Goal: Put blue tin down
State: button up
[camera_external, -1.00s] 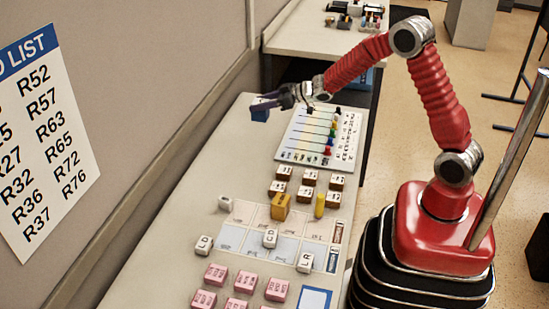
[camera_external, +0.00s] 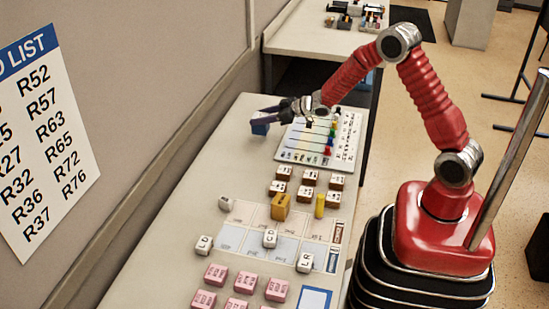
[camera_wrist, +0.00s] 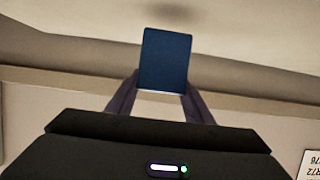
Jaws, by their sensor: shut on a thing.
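The blue tin (camera_external: 260,127) is at the far left part of the long table (camera_external: 170,215), left of the white board with coloured pegs. My gripper (camera_external: 262,116) is shut on it, with the fingers on its two sides. In the wrist view the blue tin (camera_wrist: 165,60) stands between the two dark fingers (camera_wrist: 158,90). I cannot tell whether the tin's underside touches the table or is just above it.
A white board with coloured pegs (camera_external: 310,152) lies right of the tin. Several brown-sided blocks (camera_external: 308,177) and a mat with cards (camera_external: 235,240) lie nearer. Pink blocks (camera_external: 245,281) are at the front. The table left of the tin is clear, beside a wall.

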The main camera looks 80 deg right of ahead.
jog(key=shift+f, duration=1.85)
jog(key=shift+f, duration=0.1)
jog(key=o, duration=1.1)
jog(key=shift+s+r, duration=0.15)
jog(key=shift+r, duration=0.05)
jog(key=v, duration=1.1)
jog(key=shift+s+r, duration=0.15)
jog(key=shift+s, duration=0.2)
